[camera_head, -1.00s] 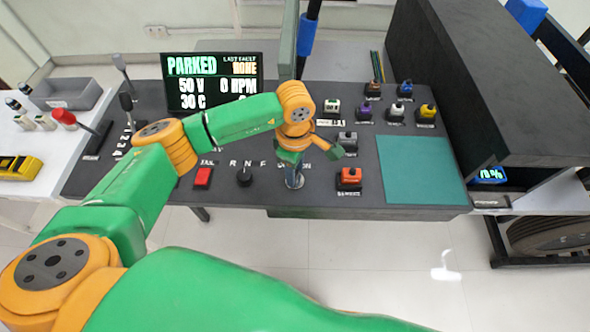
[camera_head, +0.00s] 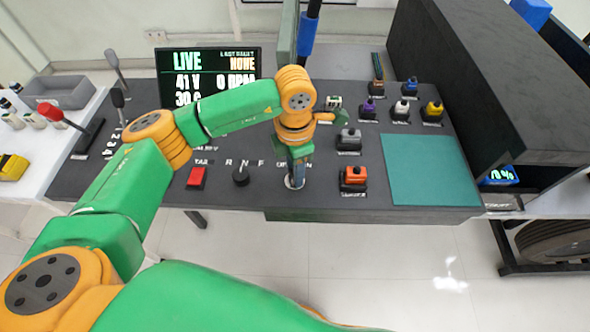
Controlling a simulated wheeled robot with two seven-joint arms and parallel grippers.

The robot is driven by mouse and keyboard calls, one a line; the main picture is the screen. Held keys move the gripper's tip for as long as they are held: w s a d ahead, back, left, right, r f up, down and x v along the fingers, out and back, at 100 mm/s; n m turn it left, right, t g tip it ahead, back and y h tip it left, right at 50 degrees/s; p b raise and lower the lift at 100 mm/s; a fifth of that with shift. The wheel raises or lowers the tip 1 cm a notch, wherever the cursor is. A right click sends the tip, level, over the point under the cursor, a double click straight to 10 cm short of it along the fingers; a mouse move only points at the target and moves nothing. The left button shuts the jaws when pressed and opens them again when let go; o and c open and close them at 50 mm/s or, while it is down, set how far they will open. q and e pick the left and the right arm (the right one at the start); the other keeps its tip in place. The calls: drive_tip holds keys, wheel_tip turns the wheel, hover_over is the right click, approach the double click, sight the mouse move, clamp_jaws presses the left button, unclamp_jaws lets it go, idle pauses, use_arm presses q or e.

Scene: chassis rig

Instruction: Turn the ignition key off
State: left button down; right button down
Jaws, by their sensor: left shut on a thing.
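My left gripper (camera_head: 298,160) comes down over the ignition switch (camera_head: 295,182), a small metallic cylinder near the front edge of the dark console. The gripper is shut on the ignition key, which is mostly hidden by the fingers, so its exact angle cannot be told. The display (camera_head: 207,76) at the back of the console reads LIVE, with 41 V, 0 RPM and 30 C, partly covered by my left arm. My right gripper is not in view.
A red button (camera_head: 196,178) and a black knob (camera_head: 241,175) sit left of the switch. An orange-red block (camera_head: 354,175) and grey block (camera_head: 348,138) sit right of it. A teal mat (camera_head: 425,170) is bare. A black shelf (camera_head: 480,80) stands at right.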

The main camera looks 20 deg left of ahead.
use_arm(q)
drive_tip(key=shift+f+n, duration=0.1)
drive_tip(key=shift+n, duration=0.4)
idle(0.3)
drive_tip(key=shift+c, duration=2.4)
unclamp_jaws()
wheel_tip(320, 180, up, 7)
drive_tip(key=shift+r+b, duration=0.1)
drive_tip(key=shift+b, duration=0.7)
